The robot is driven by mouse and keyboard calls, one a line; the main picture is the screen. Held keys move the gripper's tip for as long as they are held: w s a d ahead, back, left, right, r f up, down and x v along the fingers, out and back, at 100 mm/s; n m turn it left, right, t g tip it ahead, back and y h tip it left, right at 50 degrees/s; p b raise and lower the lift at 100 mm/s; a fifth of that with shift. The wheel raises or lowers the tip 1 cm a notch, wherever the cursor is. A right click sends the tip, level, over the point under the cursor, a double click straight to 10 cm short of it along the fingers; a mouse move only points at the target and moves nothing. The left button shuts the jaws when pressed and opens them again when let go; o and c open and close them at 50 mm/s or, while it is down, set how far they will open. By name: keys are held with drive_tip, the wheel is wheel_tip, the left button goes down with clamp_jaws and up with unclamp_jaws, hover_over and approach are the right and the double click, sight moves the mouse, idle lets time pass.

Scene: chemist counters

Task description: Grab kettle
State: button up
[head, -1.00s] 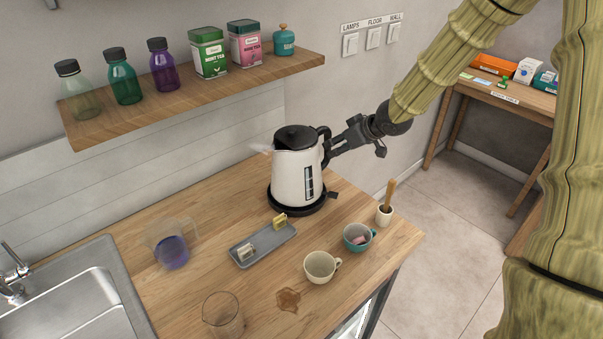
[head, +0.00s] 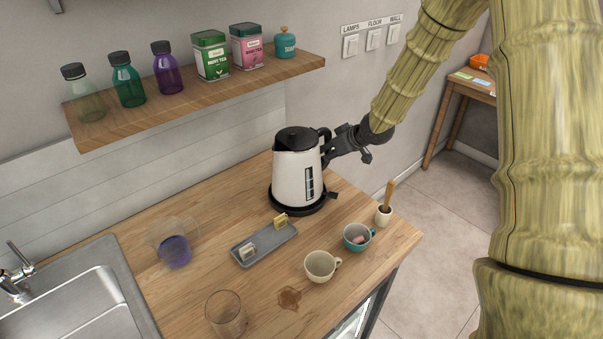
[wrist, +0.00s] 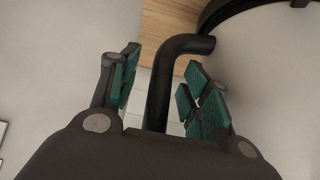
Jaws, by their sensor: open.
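The white kettle (head: 297,172) with a black lid and black handle stands upright on its black base (head: 291,203) on the wooden counter. Its handle (head: 325,150) faces right, toward my gripper (head: 332,153). In the wrist view the black handle (wrist: 172,85) runs between the two green-padded fingers of my gripper (wrist: 160,90). The fingers are open, with a gap visible on each side of the handle. The kettle's spout side is turned away from my gripper.
A teal cup (head: 358,238), a cream cup (head: 320,266) and a small pot with a wooden pestle (head: 384,214) stand in front of the kettle. A grey tray (head: 263,254), a jug (head: 174,246) and a glass (head: 226,314) are further left. A shelf (head: 200,97) hangs above.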

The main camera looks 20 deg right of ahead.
drive_tip(key=shift+a+r, duration=0.1)
drive_tip(key=shift+c, duration=1.3)
clamp_jaws()
